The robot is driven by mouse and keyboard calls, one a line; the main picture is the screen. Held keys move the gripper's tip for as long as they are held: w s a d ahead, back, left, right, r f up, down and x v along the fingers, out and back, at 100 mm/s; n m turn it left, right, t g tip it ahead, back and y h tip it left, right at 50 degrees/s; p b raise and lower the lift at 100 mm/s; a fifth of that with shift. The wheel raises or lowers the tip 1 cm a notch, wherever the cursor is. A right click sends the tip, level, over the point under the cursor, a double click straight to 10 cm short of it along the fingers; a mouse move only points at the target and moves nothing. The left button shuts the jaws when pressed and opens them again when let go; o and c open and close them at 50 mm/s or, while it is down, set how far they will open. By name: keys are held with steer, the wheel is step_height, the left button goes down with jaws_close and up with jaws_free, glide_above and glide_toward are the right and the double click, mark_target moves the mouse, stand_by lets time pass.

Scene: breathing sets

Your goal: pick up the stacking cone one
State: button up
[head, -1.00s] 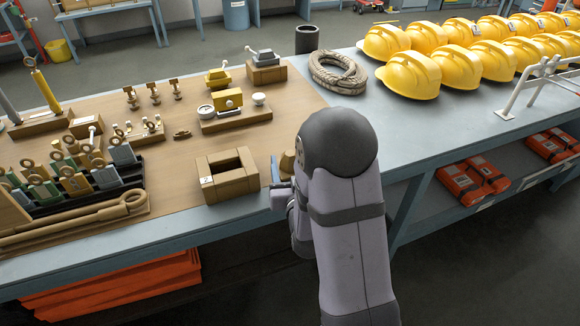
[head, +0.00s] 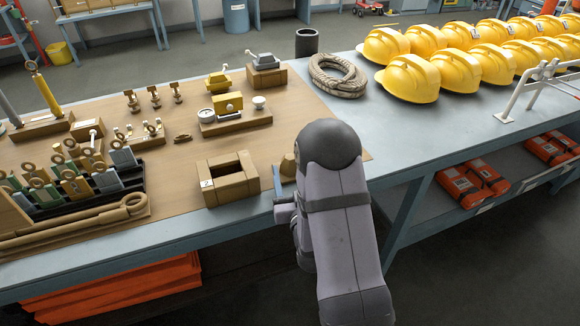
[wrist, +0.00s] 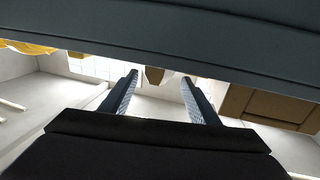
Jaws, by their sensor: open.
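A tan, tapered piece that looks like the stacking cone (head: 288,165) stands on a blue base (head: 281,181) near the bench's front edge. My arm hides its right side in the head view. My gripper (head: 284,206) is at the bench edge, just in front of it, and mostly hidden by the arm. In the wrist view my gripper (wrist: 159,79) has its two fingers apart and nothing held. A small brown tip (wrist: 154,75), probably the cone, shows beyond and between the fingertips; a dark edge cuts off its upper part.
A square wooden frame (head: 206,192) stands just left of the cone and shows at right in the wrist view (wrist: 275,107). A rope coil (head: 338,75) and yellow helmets (head: 408,78) lie behind to the right. Bare bench top (head: 420,140) lies right of my arm.

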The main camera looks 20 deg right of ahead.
mark_target(291, 165)
steer(key=w+p, duration=0.1)
steer(key=w+d+p, duration=0.1)
steer(key=w, duration=0.1)
steer(key=shift+w+d+r, duration=0.1)
steer(key=shift+w+r, duration=0.05)
steer(key=shift+w+d+p, duration=0.15)
steer(key=shift+w+p, duration=0.25)
steer(key=shift+w, duration=0.4)
steer(key=shift+c, duration=0.2)
jaws_close()
